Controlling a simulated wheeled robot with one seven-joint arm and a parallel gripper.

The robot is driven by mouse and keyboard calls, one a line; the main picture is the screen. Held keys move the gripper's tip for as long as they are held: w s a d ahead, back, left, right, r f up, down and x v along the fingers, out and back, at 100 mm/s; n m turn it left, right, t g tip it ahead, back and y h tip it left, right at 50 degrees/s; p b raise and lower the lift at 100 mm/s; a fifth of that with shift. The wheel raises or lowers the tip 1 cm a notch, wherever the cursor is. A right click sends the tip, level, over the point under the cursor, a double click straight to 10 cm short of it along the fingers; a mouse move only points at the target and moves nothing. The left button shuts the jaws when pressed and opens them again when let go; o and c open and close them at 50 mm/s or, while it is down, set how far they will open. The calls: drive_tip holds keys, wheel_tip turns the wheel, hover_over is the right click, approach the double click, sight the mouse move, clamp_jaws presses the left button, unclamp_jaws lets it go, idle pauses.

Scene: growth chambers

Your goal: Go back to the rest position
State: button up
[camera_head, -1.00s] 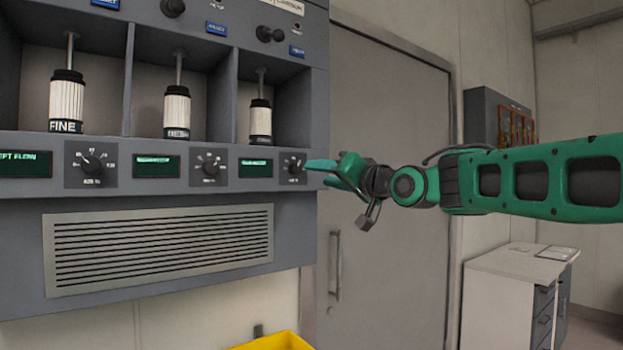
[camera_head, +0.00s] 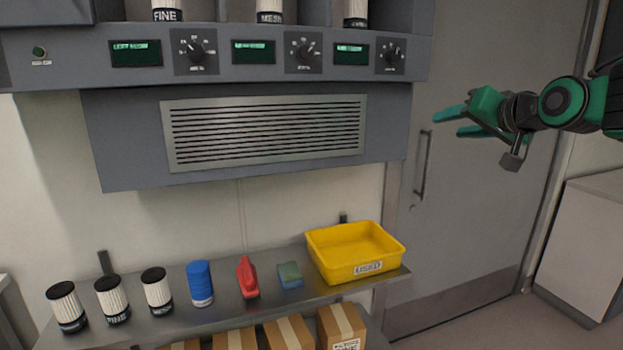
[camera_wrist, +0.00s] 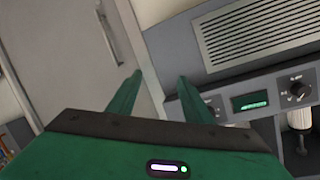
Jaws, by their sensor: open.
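My gripper (camera_head: 450,123) is green and sits at the right of the head view, in front of the grey door. It is open, with a gap between its two fingers and nothing in it. It points left, apart from the control panel (camera_head: 290,56). In the wrist view my gripper (camera_wrist: 165,92) shows its two fingers spread, with the door and the panel beyond them.
A steel shelf (camera_head: 230,314) below holds white-and-black cartridges (camera_head: 157,290), a blue cylinder (camera_head: 201,283), a red bottle (camera_head: 247,277), a sponge (camera_head: 290,274) and a yellow tray (camera_head: 365,267). Cardboard boxes (camera_head: 288,334) stand underneath. A white cabinet (camera_head: 585,245) stands at right.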

drive_tip(key=s+d+f+g+h, duration=0.1)
drive_tip(key=s+d+f+g, duration=0.2)
drive_tip(key=f, duration=0.4)
drive_tip(key=s+d+f+g+h, duration=0.2)
drive_tip(key=s+d+f, duration=0.1)
drive_tip(key=s+f, duration=0.35)
drive_tip(key=s+f+g, duration=0.3)
drive_tip(key=s+f, duration=0.3)
drive_tip(key=s, duration=0.3)
drive_tip(key=s+d+f+m+g, duration=0.1)
drive_tip(key=s+f+g, duration=0.2)
drive_tip(key=s+f, duration=0.3)
drive_tip(key=s+d+f+m+g, duration=0.1)
drive_tip(key=s+f+g, duration=0.2)
drive_tip(key=s+f, duration=0.4)
drive_tip(key=s, duration=0.6)
drive_tip(key=shift+g+y, duration=0.4)
drive_tip(key=shift+w+f, duration=0.2)
drive_tip(key=shift+w, duration=0.45)
